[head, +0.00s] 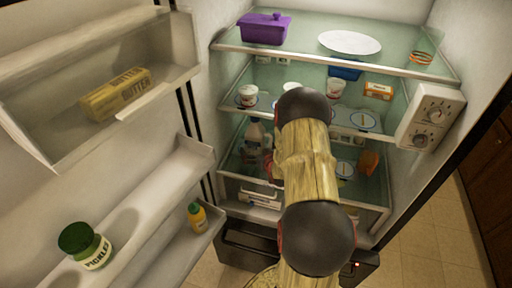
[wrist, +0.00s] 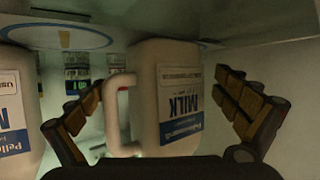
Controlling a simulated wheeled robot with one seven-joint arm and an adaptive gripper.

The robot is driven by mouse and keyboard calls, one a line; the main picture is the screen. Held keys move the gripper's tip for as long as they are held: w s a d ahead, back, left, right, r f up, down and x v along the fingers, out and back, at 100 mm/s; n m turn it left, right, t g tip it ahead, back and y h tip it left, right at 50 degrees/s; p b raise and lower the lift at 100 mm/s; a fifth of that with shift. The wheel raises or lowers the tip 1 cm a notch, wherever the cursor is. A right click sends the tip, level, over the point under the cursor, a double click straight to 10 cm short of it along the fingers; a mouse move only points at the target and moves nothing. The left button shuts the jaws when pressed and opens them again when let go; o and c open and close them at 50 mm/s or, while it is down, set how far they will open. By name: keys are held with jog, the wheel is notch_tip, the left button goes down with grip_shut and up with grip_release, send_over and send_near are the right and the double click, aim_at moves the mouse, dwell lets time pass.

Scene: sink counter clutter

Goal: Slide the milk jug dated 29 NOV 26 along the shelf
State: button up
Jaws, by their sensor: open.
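A white milk jug (wrist: 148,60) with a side handle and a blue-and-white MILK label stands between the fingers of my gripper (wrist: 160,92) in the wrist view. My gripper is open, with one finger on each side of the jug; I cannot tell if either touches it. A second milk jug (wrist: 18,110) is cut off at the left edge of that view. Small print on both labels is too blurred to read a date. In the head view, a milk jug (head: 253,138) shows on the lower fridge shelf (head: 232,170), left of my arm, which hides my gripper.
Several small containers (wrist: 76,75) show behind the jugs. In the head view, a middle shelf (head: 235,122) with cups and round blue-ringed marks is above. An orange item (head: 369,161) sits right of my arm. The open fridge door (head: 130,190) stands left.

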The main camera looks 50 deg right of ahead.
jog(key=v, duration=0.9)
jog(key=shift+s, duration=0.1)
jog(key=shift+f, duration=0.1)
